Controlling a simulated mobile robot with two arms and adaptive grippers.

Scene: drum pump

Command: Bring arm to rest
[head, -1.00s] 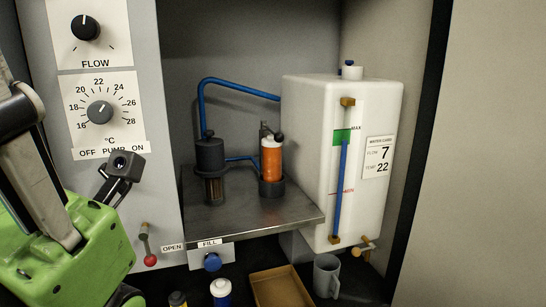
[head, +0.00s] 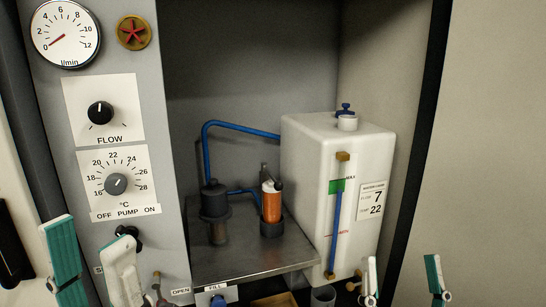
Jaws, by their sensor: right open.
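My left gripper (head: 89,235) is at the lower left, in front of the control panel (head: 160,130). Its two green-and-white fingers stand apart with nothing between them. One finger partly covers the black pump switch (head: 130,235). My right gripper (head: 402,262) is at the lower right, in front of the white tank (head: 310,185) and the pale wall beside it. Its fingers are wide apart and empty. The wrists of both grippers are below the picture edge.
A metal shelf (head: 245,262) carries a dark filter housing (head: 214,202) and an orange cartridge (head: 271,205). A blue hose (head: 240,127) runs to the tank. A dial gauge (head: 65,35), flow knob (head: 100,113) and temperature knob (head: 115,184) are on the panel.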

